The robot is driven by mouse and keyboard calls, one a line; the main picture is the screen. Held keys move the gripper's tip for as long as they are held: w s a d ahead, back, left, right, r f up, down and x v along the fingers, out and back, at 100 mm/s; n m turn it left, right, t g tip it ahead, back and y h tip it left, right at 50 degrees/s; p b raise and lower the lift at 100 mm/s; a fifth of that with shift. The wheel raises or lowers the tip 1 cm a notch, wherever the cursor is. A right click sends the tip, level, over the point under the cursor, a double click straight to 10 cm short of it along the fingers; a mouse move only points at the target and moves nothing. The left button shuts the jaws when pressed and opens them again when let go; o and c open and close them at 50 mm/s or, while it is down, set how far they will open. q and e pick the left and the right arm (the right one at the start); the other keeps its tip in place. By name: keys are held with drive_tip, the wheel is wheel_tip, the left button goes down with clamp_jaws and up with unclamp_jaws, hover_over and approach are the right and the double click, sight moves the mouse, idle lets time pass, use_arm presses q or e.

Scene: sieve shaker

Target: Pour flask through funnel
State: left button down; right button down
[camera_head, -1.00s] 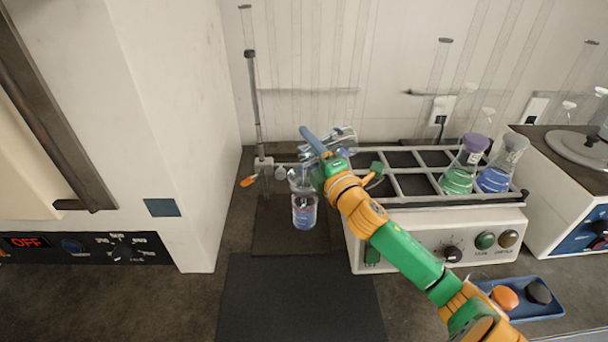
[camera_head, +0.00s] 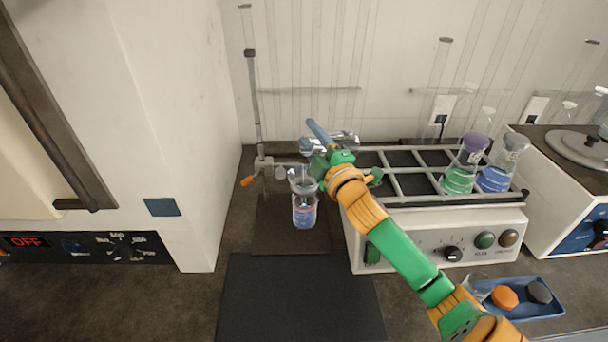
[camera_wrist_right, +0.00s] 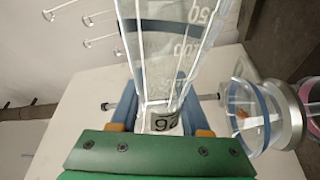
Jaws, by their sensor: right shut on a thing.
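My right gripper (camera_head: 324,146) is shut on a clear glass flask (camera_head: 346,138), held tilted well over, behind and partly hidden by the gripper. In the right wrist view the flask (camera_wrist_right: 170,45) runs between the blue fingers, with white graduation marks; I cannot tell whether liquid is in it. The funnel (camera_head: 302,182) sits just left of and below the gripper, on the stand, above a glass vessel (camera_head: 304,212) with bluish-pink liquid. The funnel also shows at right in the wrist view (camera_wrist_right: 246,112). My left gripper is out of view.
A stand rod (camera_head: 256,105) with an orange-knobbed clamp rises behind the funnel. A shaker (camera_head: 435,240) at right carries flasks with green (camera_head: 459,178) and blue (camera_head: 493,178) liquid. A blue tray (camera_head: 530,306) holds orange and dark stoppers. A dark mat (camera_head: 300,300) lies clear in front.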

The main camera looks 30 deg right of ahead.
drive_tip(key=d+r+m+p, duration=0.1)
drive_tip(key=m+p, duration=0.3)
drive_tip(key=m, duration=0.1)
drive_tip(key=d+r+m+g+h+p, duration=0.1)
drive_tip(key=d+r+m+p, duration=0.1)
drive_tip(key=m+p, duration=0.2)
drive_tip(key=d+r+m+p, duration=0.1)
drive_tip(key=d+m+p, duration=0.1)
drive_tip(key=m+p, duration=0.2)
drive_tip(key=shift+s+d+r+m+g+p, duration=0.2)
drive_tip(key=shift+s+m+g+p, duration=0.15)
drive_tip(key=shift+m, duration=0.45)
drive_tip(key=shift+d+f+m, duration=0.3)
drive_tip(key=shift+m, duration=0.2)
